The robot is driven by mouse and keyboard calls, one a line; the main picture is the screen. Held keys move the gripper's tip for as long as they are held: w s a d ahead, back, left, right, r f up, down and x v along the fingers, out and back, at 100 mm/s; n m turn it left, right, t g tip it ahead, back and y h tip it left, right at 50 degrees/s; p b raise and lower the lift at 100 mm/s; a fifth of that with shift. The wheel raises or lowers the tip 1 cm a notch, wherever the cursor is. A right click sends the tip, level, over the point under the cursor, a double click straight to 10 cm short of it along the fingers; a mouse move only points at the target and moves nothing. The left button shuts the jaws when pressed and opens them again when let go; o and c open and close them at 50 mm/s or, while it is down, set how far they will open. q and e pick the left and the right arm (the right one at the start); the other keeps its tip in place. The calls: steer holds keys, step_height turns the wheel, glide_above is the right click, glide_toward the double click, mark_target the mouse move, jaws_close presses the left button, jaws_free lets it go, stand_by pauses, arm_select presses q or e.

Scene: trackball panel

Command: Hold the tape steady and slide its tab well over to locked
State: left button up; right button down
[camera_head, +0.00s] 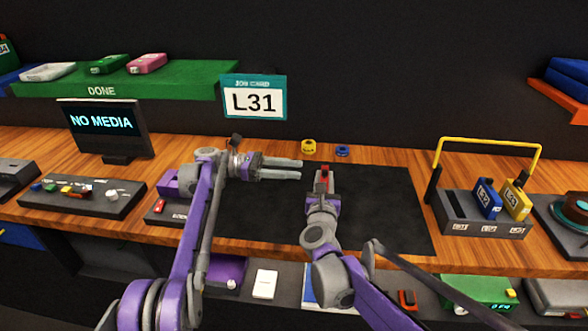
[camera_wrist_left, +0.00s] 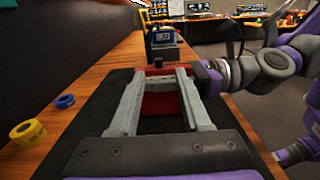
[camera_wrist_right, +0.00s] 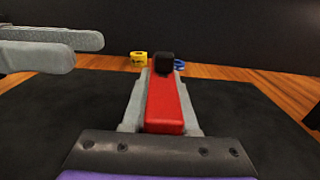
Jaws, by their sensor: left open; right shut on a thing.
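The red tape (camera_head: 325,174) is held in my right gripper (camera_head: 324,186) over the dark mat, its length pointing away from me. In the right wrist view the red tape (camera_wrist_right: 165,108) lies between the fingers, with a small black block (camera_wrist_right: 164,62) at its far end. My left gripper (camera_head: 299,169) is open and empty, its fingertips just left of the tape. In the left wrist view the tape's red side (camera_wrist_left: 160,72) shows between and beyond the open fingers. I cannot make out the tab or any lock marking.
The dark mat (camera_head: 390,215) is mostly clear. Yellow (camera_head: 308,146) and blue (camera_head: 342,150) rings lie behind it. A rack (camera_head: 470,222) with a yellow handle holds blue and yellow tapes at right. A job card (camera_head: 254,99) reads L31; a screen (camera_head: 103,122) reads NO MEDIA.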

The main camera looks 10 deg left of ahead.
arm_select(q)
steer(key=shift+a, duration=0.1)
arm_select(e)
steer(key=shift+f, duration=0.1)
arm_select(q)
steer(key=a+r, duration=0.3)
steer(key=a, duration=0.4)
steer(key=shift+a, duration=0.4)
stand_by(0.4)
arm_select(e)
steer(key=c, duration=0.6)
jaws_free()
steer(key=s, duration=1.2)
